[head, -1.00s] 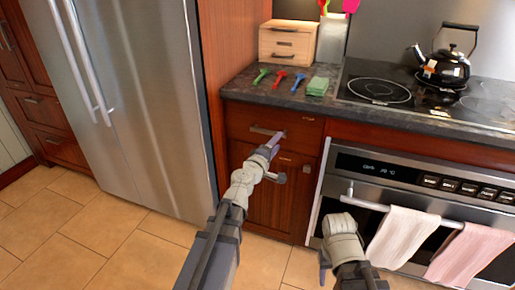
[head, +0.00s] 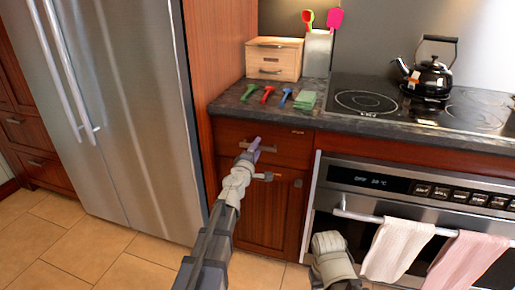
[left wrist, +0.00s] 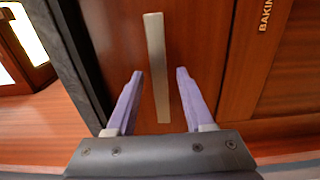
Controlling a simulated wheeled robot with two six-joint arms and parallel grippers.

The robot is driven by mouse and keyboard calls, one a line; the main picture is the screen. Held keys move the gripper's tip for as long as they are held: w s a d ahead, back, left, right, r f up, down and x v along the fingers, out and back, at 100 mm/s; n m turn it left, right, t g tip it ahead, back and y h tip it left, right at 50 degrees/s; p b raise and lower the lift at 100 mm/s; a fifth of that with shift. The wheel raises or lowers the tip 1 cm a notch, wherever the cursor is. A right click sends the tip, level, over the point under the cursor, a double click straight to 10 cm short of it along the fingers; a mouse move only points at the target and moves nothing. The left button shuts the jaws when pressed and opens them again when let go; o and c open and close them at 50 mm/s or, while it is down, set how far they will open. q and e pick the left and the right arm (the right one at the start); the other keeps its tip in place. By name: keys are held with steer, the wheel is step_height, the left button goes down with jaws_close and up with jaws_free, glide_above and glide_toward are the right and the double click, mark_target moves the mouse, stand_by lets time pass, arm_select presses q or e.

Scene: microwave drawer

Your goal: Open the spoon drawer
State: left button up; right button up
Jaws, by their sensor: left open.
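The wooden top drawer (head: 228,131) sits under the dark counter and looks closed. A small label on it is too small to read. Its silver bar handle (head: 266,148) also shows in the left wrist view (left wrist: 157,60). My left gripper (head: 252,147) is at the drawer front and hides part of the handle. In the left wrist view its two purple fingers (left wrist: 156,100) are apart, one on each side of the bar, with gaps on both sides. Part of my right arm shows at the bottom of the head view, but its gripper does not.
A cabinet door (head: 268,215) below carries a partly visible label (left wrist: 265,15) reading "BAKIN". An oven (head: 400,185) with towels stands right, a steel fridge (head: 130,100) left.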

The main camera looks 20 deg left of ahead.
arm_select(q)
steer(key=shift+w, duration=0.6)
jaws_close()
stand_by(1.0)
